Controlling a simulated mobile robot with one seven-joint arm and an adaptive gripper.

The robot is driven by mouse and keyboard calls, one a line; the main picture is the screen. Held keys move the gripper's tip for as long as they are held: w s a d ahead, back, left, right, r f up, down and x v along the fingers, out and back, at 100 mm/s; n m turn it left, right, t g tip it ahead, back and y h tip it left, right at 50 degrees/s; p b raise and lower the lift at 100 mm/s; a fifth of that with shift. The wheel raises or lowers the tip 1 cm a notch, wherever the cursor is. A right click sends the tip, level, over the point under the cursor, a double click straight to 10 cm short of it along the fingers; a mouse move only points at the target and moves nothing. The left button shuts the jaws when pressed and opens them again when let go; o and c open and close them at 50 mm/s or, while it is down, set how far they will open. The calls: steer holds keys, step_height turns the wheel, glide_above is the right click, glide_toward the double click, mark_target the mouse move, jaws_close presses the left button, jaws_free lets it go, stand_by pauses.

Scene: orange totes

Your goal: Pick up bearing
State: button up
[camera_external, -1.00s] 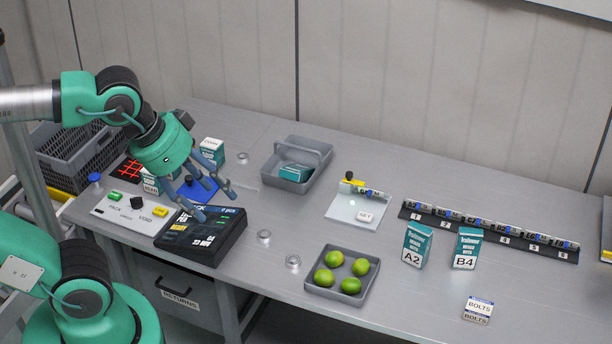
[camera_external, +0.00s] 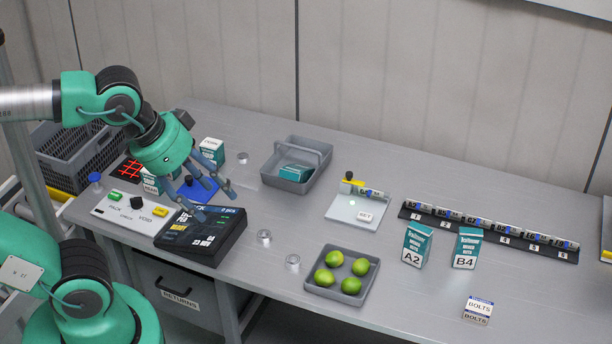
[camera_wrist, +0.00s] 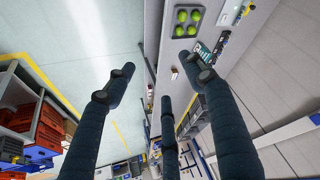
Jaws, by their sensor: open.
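Three small silver ring-shaped parts that look like bearings lie on the grey table in the external view. One bearing (camera_external: 264,237) is right of the dark touchscreen panel, another bearing (camera_external: 292,263) is near the tray of limes, and a third bearing (camera_external: 243,158) is farther back. My gripper (camera_external: 205,200) hangs open and empty above the table's left part, over the panel and a blue mat. Its spread fingers also show in the wrist view (camera_wrist: 155,90). I cannot make out any bearing in the wrist view.
The touchscreen panel (camera_external: 205,240) and a white button board (camera_external: 130,212) lie below my gripper. A grey lime tray (camera_external: 342,294), a grey basket (camera_external: 318,180), a glass scale (camera_external: 357,211), boxes A2 (camera_external: 416,247) and B4 (camera_external: 467,250), and a black rail (camera_external: 490,238) occupy the table. The front right is mostly clear.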

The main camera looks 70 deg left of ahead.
steer(key=shift+o, duration=0.5)
steer(key=shift+w+a, duration=0.1)
steer(key=w+a+f+m+g, duration=0.1)
steer(key=w+a+f+g, duration=0.1)
steer(key=w+a+f, duration=0.55)
steer(key=w+a+f+m+g, duration=0.1)
steer(key=w+a+f, duration=0.3)
steer(key=w+a, duration=0.55)
steer(key=w+a+f+m+g, duration=0.1)
steer(key=w+a+f, duration=0.1)
steer(key=a+f, duration=0.7)
steer(key=w+a+f+m+g, duration=0.1)
steer(key=a+f, duration=0.8)
steer(key=f, duration=0.5)
steer(key=shift+w+a+m+g, duration=0.25)
steer(key=shift+w+m+g, duration=0.05)
steer(key=shift+w, duration=0.05)
glide_above(264, 234)
steer(key=shift+f+b, duration=0.3)
steer(key=shift+f, duration=4)
